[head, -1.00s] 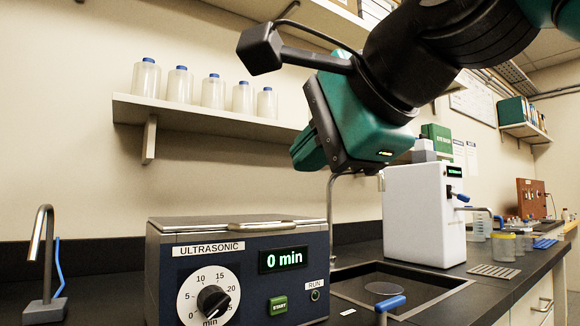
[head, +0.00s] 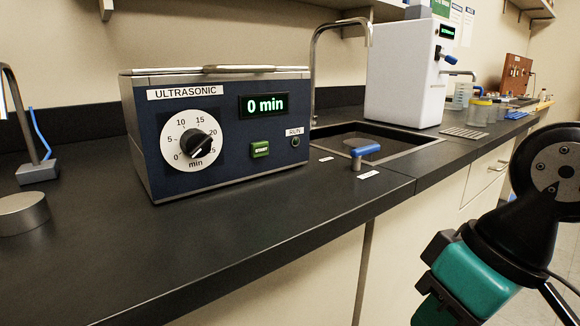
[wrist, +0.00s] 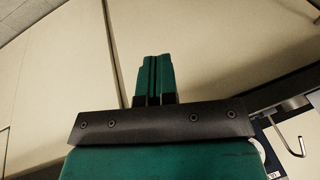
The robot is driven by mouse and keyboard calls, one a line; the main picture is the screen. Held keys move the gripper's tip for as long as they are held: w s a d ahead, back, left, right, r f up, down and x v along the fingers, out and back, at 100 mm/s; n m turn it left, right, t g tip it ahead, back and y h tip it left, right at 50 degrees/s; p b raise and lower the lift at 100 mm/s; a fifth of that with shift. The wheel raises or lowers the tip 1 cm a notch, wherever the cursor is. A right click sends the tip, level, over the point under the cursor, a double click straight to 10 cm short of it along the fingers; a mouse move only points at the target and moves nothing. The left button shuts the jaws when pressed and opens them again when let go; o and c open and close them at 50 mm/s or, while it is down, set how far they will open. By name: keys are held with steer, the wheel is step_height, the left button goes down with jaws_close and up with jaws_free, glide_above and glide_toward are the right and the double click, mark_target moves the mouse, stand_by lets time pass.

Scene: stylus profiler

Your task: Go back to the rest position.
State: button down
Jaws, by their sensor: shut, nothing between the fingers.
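My gripper (wrist: 153,78) shows in the wrist view with its two teal fingers together and nothing between them. The fingers point at plain beige surfaces and touch nothing that I can see. In the head view the teal gripper body (head: 478,280) hangs low at the right, in front of the cabinet fronts and clear of the counter edge. Its fingertips there run toward the bottom edge and are not clearly seen.
The ultrasonic bath (head: 225,180), lid closed, reads 0 min on the black counter (head: 240,225). A sink (head: 400,150), a blue-handled tap (head: 365,151) and a white instrument (head: 405,80) stand to its right. A metal cylinder (head: 22,213) sits at far left.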

step_height(320, 180, up, 25)
steer(key=s+n+p, duration=0.1)
steer(key=s+p, duration=0.1)
steer(key=p, duration=2.4)
steer(key=shift+d+g, duration=0.25)
steer(key=shift+g, duration=0.15)
